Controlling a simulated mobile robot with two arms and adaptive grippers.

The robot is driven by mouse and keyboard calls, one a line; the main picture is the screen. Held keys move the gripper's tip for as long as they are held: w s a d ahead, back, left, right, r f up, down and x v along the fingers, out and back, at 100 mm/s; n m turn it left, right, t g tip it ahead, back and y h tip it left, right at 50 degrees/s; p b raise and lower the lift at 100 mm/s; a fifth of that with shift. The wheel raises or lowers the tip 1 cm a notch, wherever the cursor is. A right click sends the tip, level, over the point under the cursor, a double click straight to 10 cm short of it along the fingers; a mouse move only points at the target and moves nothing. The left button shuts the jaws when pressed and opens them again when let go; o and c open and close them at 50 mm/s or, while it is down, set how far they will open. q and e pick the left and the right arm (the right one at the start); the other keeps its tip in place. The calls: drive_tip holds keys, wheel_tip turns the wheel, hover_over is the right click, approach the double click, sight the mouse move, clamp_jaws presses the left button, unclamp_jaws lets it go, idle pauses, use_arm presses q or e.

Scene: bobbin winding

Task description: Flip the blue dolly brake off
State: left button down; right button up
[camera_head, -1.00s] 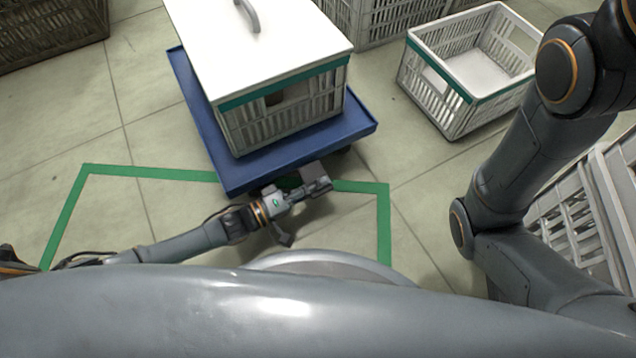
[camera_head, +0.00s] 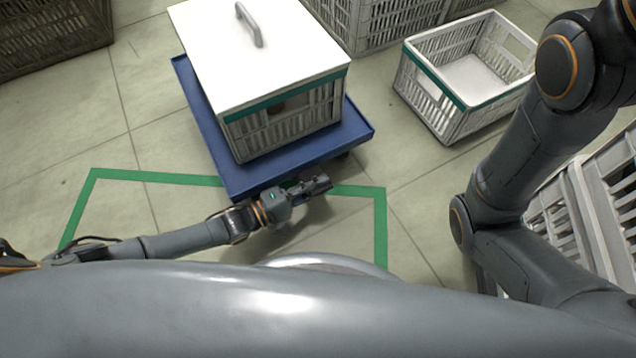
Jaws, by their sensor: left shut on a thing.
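The blue dolly (camera_head: 290,172) stands on the floor with its near edge over the green floor line. It carries a white slatted crate (camera_head: 285,128) with a green band and a white lid with a grey handle. My left gripper (camera_head: 318,185) is low at the dolly's near edge, below the deck. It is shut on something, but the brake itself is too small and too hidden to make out. My right arm comes in along the right side; its gripper is out of view.
An empty white crate (camera_head: 430,105) with a green band stands on the floor to the right of the dolly. More white crates (camera_head: 590,215) are at the far right. A dark crate (camera_head: 50,35) is at the top left.

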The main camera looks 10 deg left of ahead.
idle(0.5)
use_arm(q)
drive_tip(key=c, duration=1.4)
unclamp_jaws()
drive_tip(key=shift+s+a, duration=0.1)
drive_tip(key=shift+a, duration=0.1)
drive_tip(key=v, duration=1.1)
drive_tip(key=shift+s+a, duration=0.15)
drive_tip(key=shift+a, duration=0.1)
